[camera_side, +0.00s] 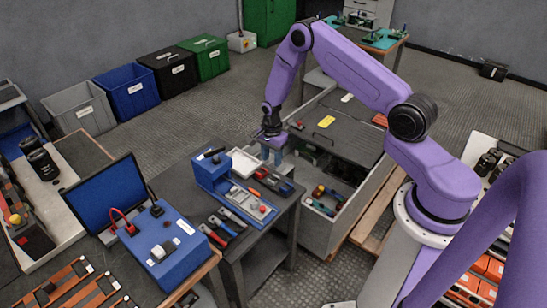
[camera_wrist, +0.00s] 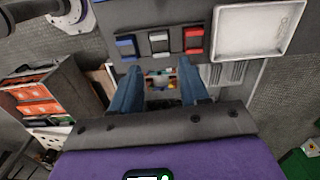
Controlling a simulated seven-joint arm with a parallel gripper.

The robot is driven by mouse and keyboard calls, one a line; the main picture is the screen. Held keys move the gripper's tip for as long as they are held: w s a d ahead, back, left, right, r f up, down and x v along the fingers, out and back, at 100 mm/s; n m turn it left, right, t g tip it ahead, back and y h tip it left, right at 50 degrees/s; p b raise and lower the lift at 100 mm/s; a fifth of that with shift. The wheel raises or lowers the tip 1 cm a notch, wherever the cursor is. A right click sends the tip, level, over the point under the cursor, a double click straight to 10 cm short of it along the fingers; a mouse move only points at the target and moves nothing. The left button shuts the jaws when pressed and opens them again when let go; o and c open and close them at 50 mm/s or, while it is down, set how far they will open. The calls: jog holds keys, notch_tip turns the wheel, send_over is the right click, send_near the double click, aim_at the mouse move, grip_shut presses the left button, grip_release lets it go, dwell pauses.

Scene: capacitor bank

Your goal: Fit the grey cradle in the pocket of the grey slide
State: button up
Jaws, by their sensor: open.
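The grey cradle (camera_wrist: 159,42) appears to be the middle of three blocks in a dark holder (camera_wrist: 172,58) in the wrist view, between a blue and a red one. My gripper (camera_wrist: 158,82) is open and empty, its two blue fingers apart, near the holder's edge. In the side view my gripper (camera_side: 272,153) hangs by the back edge of the dark table, above and behind the holder. The grey slide seems to be the long grey piece (camera_side: 240,201) beside the blue housing (camera_side: 212,172). Its pocket is too small to make out.
A white tray (camera_side: 244,163) lies beside the holder; it also shows in the wrist view (camera_wrist: 258,30). An open grey bin (camera_side: 330,190) with loose parts stands behind the table.

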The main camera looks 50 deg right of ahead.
aim_at(273, 179)
jog(key=shift+m, duration=0.3)
jog(key=shift+d+f, duration=0.2)
jog(key=shift+f, duration=2.3)
jog(key=shift+d+f, duration=0.2)
jog(key=shift+f, duration=2.25)
jog(key=c, duration=0.7)
jog(key=shift+c, duration=0.2)
jog(key=shift+r, duration=0.1)
jog(key=shift+r, duration=3.4)
